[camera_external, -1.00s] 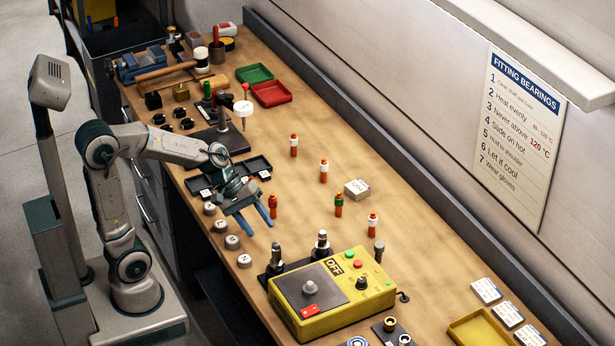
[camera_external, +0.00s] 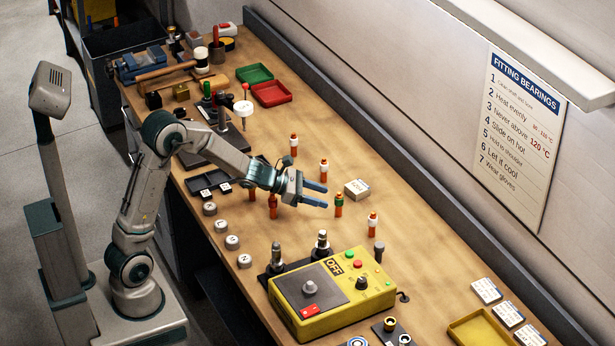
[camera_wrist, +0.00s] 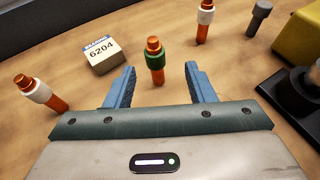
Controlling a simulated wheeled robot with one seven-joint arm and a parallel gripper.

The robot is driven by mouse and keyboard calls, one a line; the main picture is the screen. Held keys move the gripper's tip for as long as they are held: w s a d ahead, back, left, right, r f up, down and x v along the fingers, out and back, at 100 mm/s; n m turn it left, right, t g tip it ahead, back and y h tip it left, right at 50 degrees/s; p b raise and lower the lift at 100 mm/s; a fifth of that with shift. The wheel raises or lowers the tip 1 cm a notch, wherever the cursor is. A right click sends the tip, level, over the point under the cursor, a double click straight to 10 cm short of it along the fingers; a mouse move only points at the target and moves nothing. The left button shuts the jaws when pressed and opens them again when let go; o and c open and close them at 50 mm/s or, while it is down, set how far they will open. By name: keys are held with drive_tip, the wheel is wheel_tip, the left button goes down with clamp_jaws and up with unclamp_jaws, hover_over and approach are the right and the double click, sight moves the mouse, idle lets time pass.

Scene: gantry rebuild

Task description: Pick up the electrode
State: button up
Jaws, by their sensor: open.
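Several upright copper-orange electrodes stand on the bench. The green-collared electrode (camera_external: 338,204) is just ahead of my gripper (camera_external: 326,195). In the wrist view this electrode (camera_wrist: 155,62) shows between my open fingers (camera_wrist: 160,78), at or just beyond their tips, with no visible contact. White-collared electrodes stand at the back (camera_external: 293,146), near my upper finger (camera_external: 323,166) and to the right (camera_external: 372,226). An all-orange one (camera_external: 273,207) stands below my wrist. The wrist view shows white-collared ones at left (camera_wrist: 42,93) and upper right (camera_wrist: 204,20).
A small box marked 6204 (camera_wrist: 103,55) lies beside the green-collared electrode; it also shows in the external view (camera_external: 357,188). A grey pin (camera_external: 379,252) and a yellow control box (camera_external: 335,295) are to the right. Bench beyond the electrodes is clear toward the wall.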

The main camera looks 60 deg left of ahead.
sight(340, 197)
drive_tip(key=shift+a+p+x, duration=0.1)
drive_tip(key=shift+p+x, duration=0.25)
drive_tip(key=shift+x, duration=1.3)
drive_tip(key=shift+a+p+x, duration=0.15)
drive_tip(key=shift+p+x, duration=0.15)
drive_tip(key=shift+x, duration=1.35)
drive_tip(key=shift+w+r, duration=0.2)
clamp_jaws()
